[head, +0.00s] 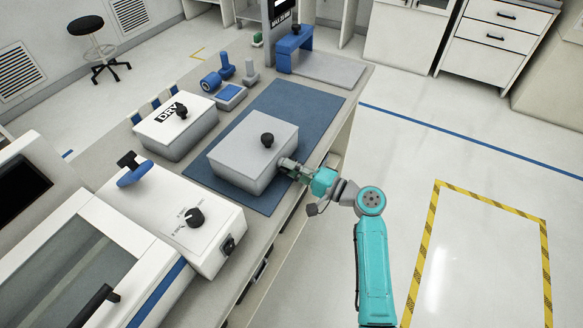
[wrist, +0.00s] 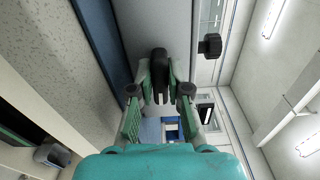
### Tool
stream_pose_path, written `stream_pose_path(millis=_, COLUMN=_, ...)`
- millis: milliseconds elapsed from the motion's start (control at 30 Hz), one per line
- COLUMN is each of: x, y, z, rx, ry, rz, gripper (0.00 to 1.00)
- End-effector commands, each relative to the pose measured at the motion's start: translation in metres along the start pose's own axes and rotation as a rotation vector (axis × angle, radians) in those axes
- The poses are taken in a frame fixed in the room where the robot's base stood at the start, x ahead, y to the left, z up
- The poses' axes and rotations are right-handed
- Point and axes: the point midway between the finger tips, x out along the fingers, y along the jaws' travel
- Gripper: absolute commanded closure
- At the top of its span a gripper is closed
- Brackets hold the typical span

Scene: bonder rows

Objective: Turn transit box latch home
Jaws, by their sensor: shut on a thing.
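The transit box (head: 235,165) is a grey box with a black round knob (head: 267,140) on its lid, standing on the blue mat. The knob also shows in the wrist view (wrist: 208,45). My gripper (head: 287,165) is at the box's right side face in the head view. In the wrist view my gripper (wrist: 160,92) has its two fingers on either side of the dark latch (wrist: 160,66), shut on it. The latch stands on the grey box face. In the head view the latch is hidden by my gripper.
The blue mat (head: 300,108) lies on the grey bench. A white box marked DRY (head: 172,140) stands left of the transit box. A white unit with a black dial (head: 194,217) stands in front. The floor right of my arm is clear.

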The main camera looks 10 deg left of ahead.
Motion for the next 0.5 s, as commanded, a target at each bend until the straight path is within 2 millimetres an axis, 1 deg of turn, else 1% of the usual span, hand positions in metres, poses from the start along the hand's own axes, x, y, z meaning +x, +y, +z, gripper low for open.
stream_pose_path(millis=200, x=-0.0003, y=0.0018, z=0.0004, rx=-0.059, ry=-0.001, rz=0.002, gripper=1.00)
stream_pose_path(millis=500, x=-0.0003, y=0.0021, z=0.0005, rx=-0.078, ry=-0.001, rz=0.002, gripper=1.00)
